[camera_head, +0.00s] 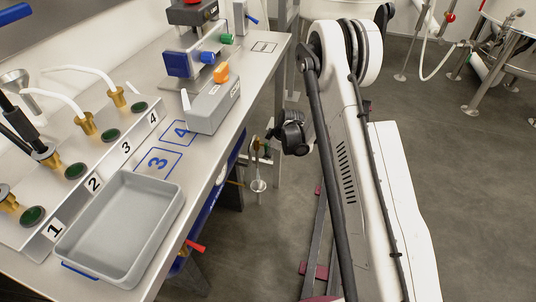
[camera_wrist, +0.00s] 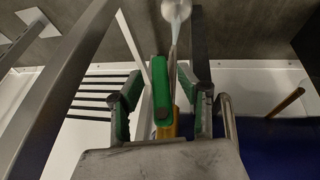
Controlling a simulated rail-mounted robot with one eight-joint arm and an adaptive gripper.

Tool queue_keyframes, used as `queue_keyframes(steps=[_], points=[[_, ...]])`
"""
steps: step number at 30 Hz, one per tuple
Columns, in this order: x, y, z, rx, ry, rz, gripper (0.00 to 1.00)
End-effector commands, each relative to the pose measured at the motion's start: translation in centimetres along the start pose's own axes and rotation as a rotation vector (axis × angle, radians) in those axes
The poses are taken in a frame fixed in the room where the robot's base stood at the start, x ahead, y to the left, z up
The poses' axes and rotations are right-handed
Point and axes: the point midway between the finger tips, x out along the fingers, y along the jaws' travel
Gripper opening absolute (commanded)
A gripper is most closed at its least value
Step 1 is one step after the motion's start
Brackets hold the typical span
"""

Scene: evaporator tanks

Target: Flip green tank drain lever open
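In the wrist view a green lever handle (camera_wrist: 160,88) stands upright between the two fingers of my gripper (camera_wrist: 165,92). The fingers are apart, with green along their inner sides. A yellow brass part (camera_wrist: 183,124) shows behind the lever, partly hidden by the gripper body. In the head view my dark wrist (camera_head: 293,135) is low beside the table; the gripper and lever there are too small to make out clearly.
A steel table carries a grey tray (camera_head: 122,228), a grey box (camera_head: 213,108) and numbered brass fittings. A red lever (camera_head: 195,247) sticks out below its edge. A blue surface (camera_wrist: 275,145) and a brown rod (camera_wrist: 287,102) are at right in the wrist view. Open floor lies right.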

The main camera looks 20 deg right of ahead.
Motion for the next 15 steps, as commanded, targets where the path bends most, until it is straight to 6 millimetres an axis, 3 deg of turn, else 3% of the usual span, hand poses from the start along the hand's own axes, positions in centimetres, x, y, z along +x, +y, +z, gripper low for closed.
queue_keyframes(steps=[11,15], points=[[0.65,-0.01,-0.02,0.000,0.000,0.000,0.36],[0.64,-0.02,-0.02,0.000,0.000,0.000,0.21]])
